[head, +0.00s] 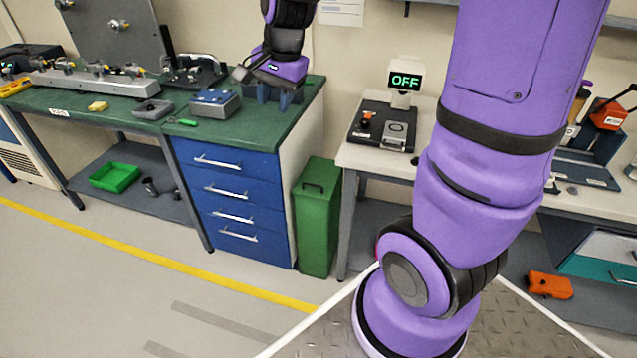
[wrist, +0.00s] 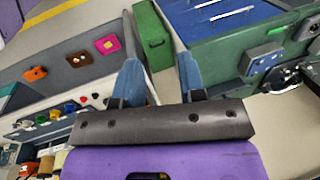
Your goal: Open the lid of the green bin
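The green bin (head: 318,225) stands upright on the floor between the blue drawer unit and the white-topped bench. Its lid (head: 321,174) looks shut, with a dark handle (head: 313,187) near the upper front. My gripper (head: 274,97) is open and empty, its blue fingers spread and pointing down. In the head view it appears over the right end of the green bench, higher than the bin. In the wrist view the bin (wrist: 152,40) shows beyond the gap between the fingertips (wrist: 160,72), apart from them.
The blue drawer unit (head: 228,200) stands close at the bin's left, under the green bench top (head: 130,118). A blue-grey box (head: 215,104) sits on that bench. The white-topped bench (head: 365,160) at the right carries a device with an OFF display (head: 403,76). Floor in front is clear.

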